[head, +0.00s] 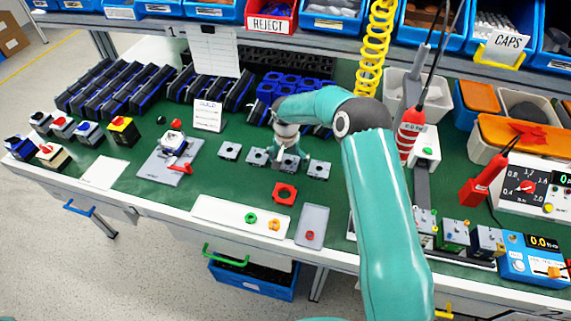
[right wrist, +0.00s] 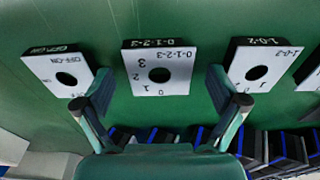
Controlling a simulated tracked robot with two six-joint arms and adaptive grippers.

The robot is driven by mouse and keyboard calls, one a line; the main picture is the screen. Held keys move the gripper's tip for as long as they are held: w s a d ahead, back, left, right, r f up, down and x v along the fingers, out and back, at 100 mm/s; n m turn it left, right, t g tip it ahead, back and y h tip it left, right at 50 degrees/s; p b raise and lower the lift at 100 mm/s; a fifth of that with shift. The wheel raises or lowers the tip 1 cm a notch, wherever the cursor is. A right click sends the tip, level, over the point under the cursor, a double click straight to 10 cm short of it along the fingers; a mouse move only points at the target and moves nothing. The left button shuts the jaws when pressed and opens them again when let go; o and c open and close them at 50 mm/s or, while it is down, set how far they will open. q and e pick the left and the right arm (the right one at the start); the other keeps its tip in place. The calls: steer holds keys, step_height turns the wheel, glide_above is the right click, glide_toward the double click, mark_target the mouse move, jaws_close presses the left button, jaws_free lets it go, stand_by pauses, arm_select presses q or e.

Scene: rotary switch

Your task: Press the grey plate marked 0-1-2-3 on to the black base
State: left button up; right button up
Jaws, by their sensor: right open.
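The grey plate marked 0-1-2-3 (right wrist: 144,62) lies in the middle of the right wrist view, with a round black hole. In the head view it appears to be the plate (head: 291,167) under my right gripper (head: 291,157), in a row on the green bench. My right gripper (right wrist: 160,82) is open and empty, with its fingertips to either side of the plate's near part; whether they touch it cannot be told. A jig (head: 172,145) with a red handle stands on a grey board at left. I cannot clearly make out the black base. My left gripper is not in view.
An OFF-ON plate (right wrist: 67,64) and a 1-0-2 plate (right wrist: 257,55) flank the plate closely. Racks of black modules (head: 110,85) and blue rings (head: 290,83) stand behind. A red square part (head: 285,193) and a white tray (head: 225,213) lie in front.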

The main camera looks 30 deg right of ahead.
steer(key=c, duration=1.1)
steer(key=shift+r, duration=0.2)
